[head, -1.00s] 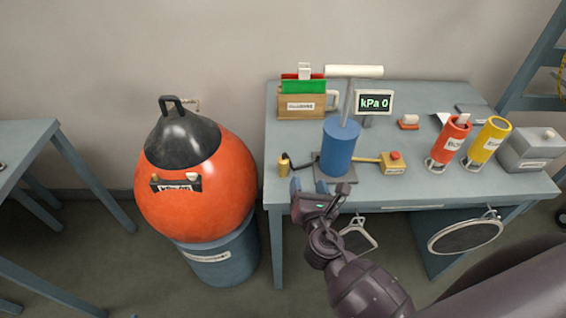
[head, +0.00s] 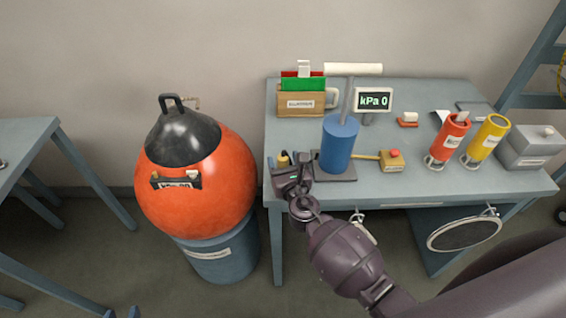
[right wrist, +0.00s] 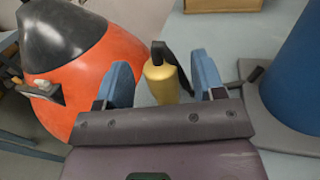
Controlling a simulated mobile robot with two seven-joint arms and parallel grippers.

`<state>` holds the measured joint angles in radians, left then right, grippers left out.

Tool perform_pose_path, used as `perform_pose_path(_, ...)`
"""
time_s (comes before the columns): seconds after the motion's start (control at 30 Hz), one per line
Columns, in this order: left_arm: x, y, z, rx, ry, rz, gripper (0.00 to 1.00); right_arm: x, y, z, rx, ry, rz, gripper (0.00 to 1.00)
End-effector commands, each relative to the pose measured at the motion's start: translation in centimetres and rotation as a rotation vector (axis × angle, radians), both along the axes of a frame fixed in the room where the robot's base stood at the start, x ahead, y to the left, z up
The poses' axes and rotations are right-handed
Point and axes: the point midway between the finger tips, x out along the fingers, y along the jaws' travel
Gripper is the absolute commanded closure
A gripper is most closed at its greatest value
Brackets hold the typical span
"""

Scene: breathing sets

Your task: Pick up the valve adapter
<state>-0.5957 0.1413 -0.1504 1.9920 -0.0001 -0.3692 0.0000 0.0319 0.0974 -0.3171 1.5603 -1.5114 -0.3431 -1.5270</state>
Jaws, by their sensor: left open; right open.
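The valve adapter looks to be the small brass cylinder (head: 283,158) with a black top, at the table's front left corner. In the right wrist view the brass cylinder (right wrist: 162,82) shows upright in the gap between the fingers, with a black strap-like piece at its top. My right gripper (head: 286,164) is open, with its two blue fingers (right wrist: 161,78) either side of the cylinder in that view; I see no contact. The gripper hides the cylinder's lower part in the head view.
A blue pump cylinder (head: 340,146) on a grey base stands just right of my right gripper. A large orange ball (head: 225,190) on a blue drum (head: 225,262) is close on the left. Orange and yellow tubes (head: 486,140) stand further right on the table (head: 400,188).

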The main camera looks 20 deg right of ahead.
Motion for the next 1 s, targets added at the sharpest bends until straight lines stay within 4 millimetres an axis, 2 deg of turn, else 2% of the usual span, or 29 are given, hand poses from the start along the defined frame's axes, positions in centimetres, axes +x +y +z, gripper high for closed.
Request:
perform_pose_path(0.1,-0.1,0.0,-0.2,0.001,0.002,0.000,0.57,1.7,0.0,0.0,0.000,-0.001,0.002,0.37)
perform_pose_path(0.2,-0.2,0.1,-0.3,0.001,0.005,0.001,0.57,2.5,-0.1,0.0,0.001,0.000,0.001,0.37)
perform_pose_path(0.5,-0.7,0.2,-0.6,0.002,0.014,0.003,0.57,2.9,-0.1,0.0,0.001,0.000,0.000,0.37)
perform_pose_path(0.57,-0.7,0.2,-0.6,0.002,0.014,0.003,0.57,2.9,-0.1,0.0,0.001,0.000,0.000,0.45)
perform_pose_path(0.9,-0.4,0.1,-0.5,0.002,0.010,0.002,0.57,2.8,-0.1,0.0,0.001,0.000,0.000,0.96)
perform_pose_path(1.0,-0.3,0.1,-0.4,0.002,0.008,0.001,0.57,2.8,-0.1,0.1,0.001,-0.001,0.000,0.97)
